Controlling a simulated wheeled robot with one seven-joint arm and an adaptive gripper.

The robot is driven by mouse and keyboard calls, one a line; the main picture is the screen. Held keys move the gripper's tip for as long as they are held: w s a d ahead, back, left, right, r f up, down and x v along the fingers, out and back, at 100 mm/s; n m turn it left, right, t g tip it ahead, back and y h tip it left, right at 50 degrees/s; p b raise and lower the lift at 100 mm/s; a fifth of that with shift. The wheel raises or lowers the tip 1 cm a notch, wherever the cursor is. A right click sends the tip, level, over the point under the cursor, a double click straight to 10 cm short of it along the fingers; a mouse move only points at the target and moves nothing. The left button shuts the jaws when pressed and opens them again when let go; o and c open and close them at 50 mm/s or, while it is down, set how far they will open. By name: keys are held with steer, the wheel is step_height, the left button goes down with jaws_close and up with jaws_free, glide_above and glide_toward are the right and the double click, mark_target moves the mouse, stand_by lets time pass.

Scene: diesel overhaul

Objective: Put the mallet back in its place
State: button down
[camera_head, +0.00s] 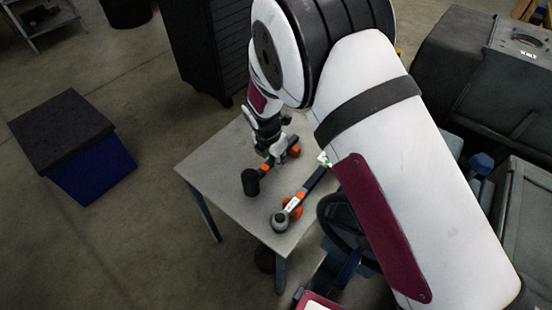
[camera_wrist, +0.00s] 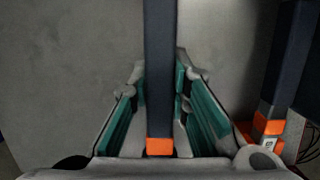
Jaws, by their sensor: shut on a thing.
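The mallet, with a black head (camera_head: 250,183) and orange parts, is at the grey table (camera_head: 222,178) in the head view. My gripper (camera_head: 276,153) points down at it just behind the head. In the wrist view my gripper (camera_wrist: 162,105) has its teal pads on both sides of a dark handle (camera_wrist: 160,60) with an orange band. It is shut on this handle. The handle runs out of the top of the wrist view. I cannot tell whether the mallet touches the table or is slightly above it. My wrist hides part of it.
A second tool with a round grey head (camera_head: 280,221), orange parts and a dark handle lies close to the right on the table. A dark-lidded blue box (camera_head: 92,165) stands on the floor to the left. A black cabinet (camera_head: 212,50) stands behind. Engine parts crowd the right.

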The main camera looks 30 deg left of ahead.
steer(key=shift+f, duration=0.1)
stand_by(0.4)
steer(key=shift+s+b+x, duration=0.25)
steer(key=shift+b+x, duration=0.45)
steer(key=shift+x, duration=0.3)
steer(key=c, duration=1.4)
jaws_free()
steer(key=shift+w, duration=0.1)
steer(key=shift+c, duration=0.2)
